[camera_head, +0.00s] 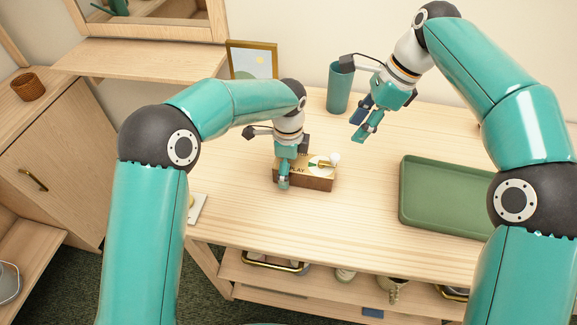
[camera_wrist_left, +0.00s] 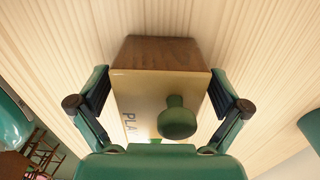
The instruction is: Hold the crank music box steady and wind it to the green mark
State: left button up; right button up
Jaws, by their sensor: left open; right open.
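The music box (camera_head: 318,182) stands on the table, with brown wooden sides, a pale top with lettering and a round dial. A bit of green shows on the dial. My left gripper (camera_head: 285,170) is open over the box's left part. In the left wrist view its fingers (camera_wrist_left: 160,75) straddle the box, close to both sides; contact cannot be told. My right gripper (camera_head: 362,122) is open and empty above the table, up and right of the box.
A green tray (camera_head: 404,205) lies at the right of the table. A teal cup (camera_head: 340,90) and a framed picture (camera_head: 252,60) stand at the back. A shelf below the front edge holds several items. The tabletop in front of the box is clear.

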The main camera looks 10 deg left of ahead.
pick_arm(q)
jog(key=c, duration=1.5)
jog(key=shift+c, duration=0.3)
pick_arm(e)
jog(key=shift+o, duration=0.8)
notch_tip(320, 180, up, 3)
jog(key=n+h, duration=0.4)
jog(key=n, duration=0.3)
send_over(335, 155)
jog(key=shift+t, duration=0.3)
notch_tip(335, 155, down, 12)
jog(key=shift+f, duration=0.1)
